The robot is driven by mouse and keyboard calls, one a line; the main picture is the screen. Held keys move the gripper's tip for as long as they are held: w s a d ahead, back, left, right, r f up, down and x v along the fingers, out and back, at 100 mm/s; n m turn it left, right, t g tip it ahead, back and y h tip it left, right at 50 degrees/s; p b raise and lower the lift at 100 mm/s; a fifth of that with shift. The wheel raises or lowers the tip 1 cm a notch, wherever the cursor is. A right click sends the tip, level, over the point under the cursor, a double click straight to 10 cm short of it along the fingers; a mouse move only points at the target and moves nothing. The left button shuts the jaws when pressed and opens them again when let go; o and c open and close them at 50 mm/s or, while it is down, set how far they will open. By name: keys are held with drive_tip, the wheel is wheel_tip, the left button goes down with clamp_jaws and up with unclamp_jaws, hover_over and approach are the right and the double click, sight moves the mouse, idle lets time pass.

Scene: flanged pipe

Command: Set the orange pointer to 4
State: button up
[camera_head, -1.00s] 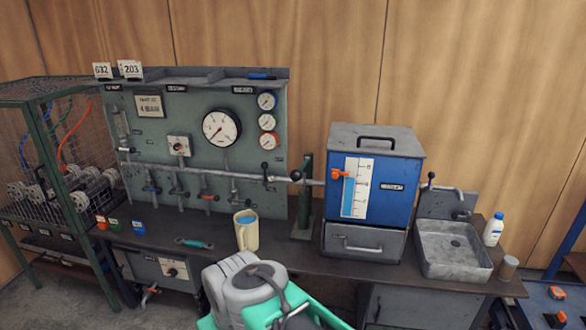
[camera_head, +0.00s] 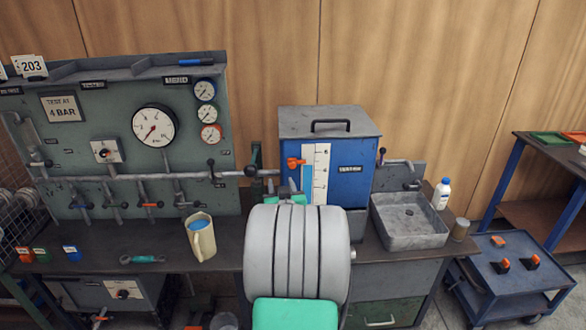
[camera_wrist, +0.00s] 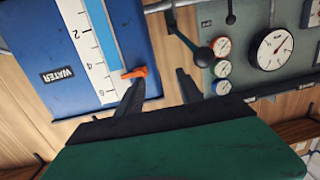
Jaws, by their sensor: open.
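The orange pointer (camera_head: 294,163) sits at the left edge of the white scale (camera_head: 318,178) on the blue water tank (camera_head: 352,180). In the wrist view, tilted and roughly upside down, the pointer (camera_wrist: 134,72) lies beside the scale (camera_wrist: 92,62), with its tip between the 4 and 6 marks. My gripper (camera_wrist: 159,79) is open and empty, its dark fingers reaching toward the tank. The left fingertip appears close to the pointer; I cannot tell whether they touch. In the head view my arm hides most of the gripper and the scale's lower part.
A horizontal pipe with a black-knobbed lever (camera_wrist: 203,56) runs beside the tank, near the right finger. The gauge panel (camera_head: 120,150) stands left. A beige jug (camera_head: 202,240) stands on the bench, and a grey sink (camera_head: 408,222) is right of the tank.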

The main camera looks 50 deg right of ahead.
sight(293, 165)
drive_tip(key=shift+m+h, duration=0.5)
drive_tip(key=shift+h, duration=0.4)
drive_tip(key=d, duration=0.3)
drive_tip(key=w+d+p, duration=0.1)
drive_tip(key=d, duration=0.2)
drive_tip(key=w+d, duration=0.1)
drive_tip(key=d, duration=0.1)
drive_tip(key=shift+w+d+r+p, duration=0.2)
drive_tip(key=shift+d+r+p, duration=0.1)
drive_tip(key=shift+d+p, duration=0.1)
drive_tip(key=shift+c, duration=0.2)
clamp_jaws()
